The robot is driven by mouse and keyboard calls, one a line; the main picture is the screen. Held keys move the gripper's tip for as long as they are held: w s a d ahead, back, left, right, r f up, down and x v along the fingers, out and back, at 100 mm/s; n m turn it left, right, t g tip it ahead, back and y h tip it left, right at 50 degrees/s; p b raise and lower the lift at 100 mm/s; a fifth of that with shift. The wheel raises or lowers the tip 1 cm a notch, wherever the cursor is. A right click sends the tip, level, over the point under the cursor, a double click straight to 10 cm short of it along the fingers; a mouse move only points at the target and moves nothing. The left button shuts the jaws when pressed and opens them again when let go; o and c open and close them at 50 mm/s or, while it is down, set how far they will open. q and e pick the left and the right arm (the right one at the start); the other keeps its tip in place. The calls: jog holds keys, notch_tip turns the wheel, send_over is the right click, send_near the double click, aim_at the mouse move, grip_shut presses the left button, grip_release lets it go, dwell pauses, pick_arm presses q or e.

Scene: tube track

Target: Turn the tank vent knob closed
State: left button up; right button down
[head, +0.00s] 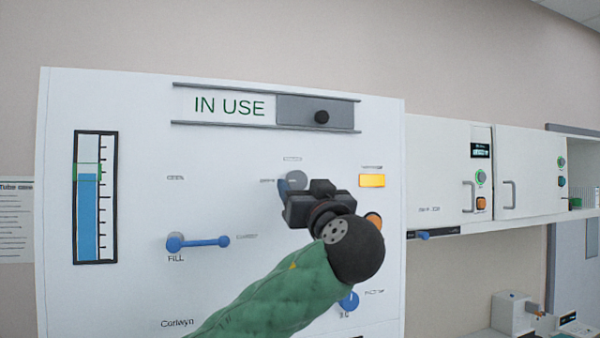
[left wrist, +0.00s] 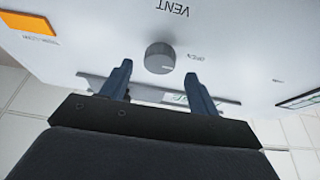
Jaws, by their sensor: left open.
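The grey round vent knob (head: 297,180) is on the white panel, partly hidden behind my left gripper in the head view. My left gripper (head: 300,190) is in front of the panel at the knob. Its two blue fingers (left wrist: 156,74) are open on either side of the knob's line, with nothing between them. I cannot tell whether they touch it. My right gripper is not in view.
The panel (head: 140,120) carries a blue level gauge (head: 88,215), a FILL lever (head: 198,241), an IN USE slider (head: 318,108), an orange light (head: 371,180) and a lower blue knob (head: 349,300). An orange button (head: 374,219) is close beside my wrist. White cabinets (head: 440,160) are to the right.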

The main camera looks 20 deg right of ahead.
aim_at(296, 180)
pick_arm(q)
jog(key=shift+p+x, duration=0.65)
jog(key=shift+x, duration=0.7)
jog(key=shift+d, duration=0.1)
jog(key=shift+c, duration=0.2)
jog(key=shift+f, duration=0.1)
jog(key=c, duration=0.9)
